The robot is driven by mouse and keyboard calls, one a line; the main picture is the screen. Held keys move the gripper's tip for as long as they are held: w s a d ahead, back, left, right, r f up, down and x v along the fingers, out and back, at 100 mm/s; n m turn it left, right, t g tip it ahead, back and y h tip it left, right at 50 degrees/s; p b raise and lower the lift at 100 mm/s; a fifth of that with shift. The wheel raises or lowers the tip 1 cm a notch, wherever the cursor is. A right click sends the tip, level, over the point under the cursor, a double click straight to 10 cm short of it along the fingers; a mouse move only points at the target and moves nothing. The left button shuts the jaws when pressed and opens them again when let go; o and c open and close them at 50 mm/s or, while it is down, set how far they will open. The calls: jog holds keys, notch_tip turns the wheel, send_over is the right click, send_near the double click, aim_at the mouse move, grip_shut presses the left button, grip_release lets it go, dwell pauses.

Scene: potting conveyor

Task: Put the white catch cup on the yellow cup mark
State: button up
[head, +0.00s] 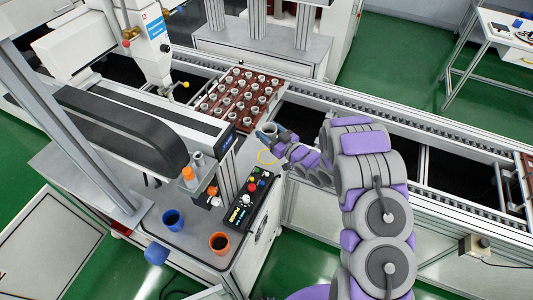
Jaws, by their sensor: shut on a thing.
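The white catch cup (265,129) is small and partly hidden by my gripper, beside the front corner of the brown part tray. My gripper (281,137) reaches in from the right and is shut on the cup. The yellow cup mark (267,156) is a thin yellow ring on the grey machine top, just below the cup in the picture. The cup is apart from the ring in the picture; its exact height above the surface is hard to tell.
A brown tray (219,113) of several small pots sits on the conveyor (340,115). A control box (248,202) stands near the ring. A dispensing head (154,55) stands behind.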

jog(key=shift+s+d+f+g, duration=0.1)
jog(key=shift+d+f+g, duration=0.2)
jog(key=shift+f, duration=0.3)
jog(key=f, duration=0.1)
jog(key=a+f, duration=0.1)
jog(key=f, duration=0.3)
jog(key=shift+a+b, duration=0.25)
jog(key=shift+b, duration=0.1)
jog(key=shift+s+f, duration=0.2)
jog(key=shift+f, duration=0.15)
jog(key=f, duration=0.2)
jog(key=d+f, duration=0.1)
jog(key=shift+w+f, duration=0.25)
jog(key=shift+s+a+r, duration=0.1)
jog(key=shift+a, duration=0.3)
jog(key=o, duration=0.7)
jog(key=shift+c, duration=0.2)
jog(key=shift+o, duration=0.4)
jog(key=shift+d, duration=0.15)
